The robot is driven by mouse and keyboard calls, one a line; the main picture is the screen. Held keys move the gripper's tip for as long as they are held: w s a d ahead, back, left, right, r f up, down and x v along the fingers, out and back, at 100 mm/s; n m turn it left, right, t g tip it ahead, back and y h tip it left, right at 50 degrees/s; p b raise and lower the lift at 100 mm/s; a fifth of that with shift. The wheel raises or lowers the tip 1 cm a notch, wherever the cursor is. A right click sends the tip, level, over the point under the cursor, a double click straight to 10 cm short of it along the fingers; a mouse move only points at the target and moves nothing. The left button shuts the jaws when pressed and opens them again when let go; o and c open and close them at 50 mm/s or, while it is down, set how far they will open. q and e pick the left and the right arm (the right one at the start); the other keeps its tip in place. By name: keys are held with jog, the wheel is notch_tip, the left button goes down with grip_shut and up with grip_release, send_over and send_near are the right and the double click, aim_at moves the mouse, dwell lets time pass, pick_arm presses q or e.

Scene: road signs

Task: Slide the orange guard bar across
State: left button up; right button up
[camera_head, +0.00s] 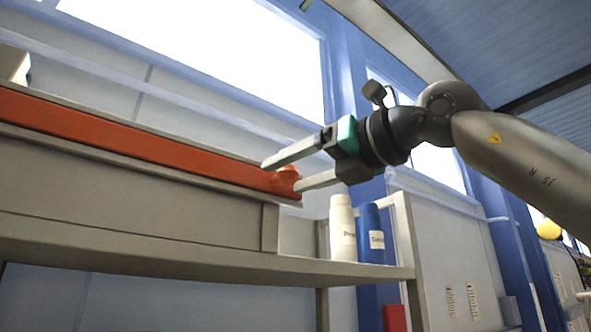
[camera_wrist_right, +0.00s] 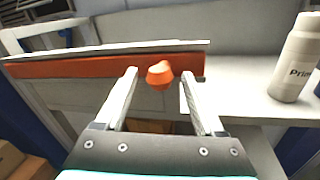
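The orange guard bar (camera_head: 130,143) runs along the front of a grey shelf unit in the head view, with an orange knob (camera_head: 285,178) at its right end. In the right wrist view the bar (camera_wrist_right: 70,67) lies across the upper left and the knob (camera_wrist_right: 160,75) sticks out from it. My right gripper (camera_head: 281,176) is open, with its fingertips on either side of the knob. In the right wrist view a gap shows between the knob and each finger (camera_wrist_right: 158,80). My left gripper is not in view.
A white bottle (camera_head: 343,228) and a blue bottle (camera_head: 371,235) stand on the shelf (camera_head: 200,252) to the right of the bar. The white bottle also shows in the right wrist view (camera_wrist_right: 297,60). A red object (camera_head: 395,318) is below the shelf.

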grip_shut()
dwell(0.3)
dwell(0.9)
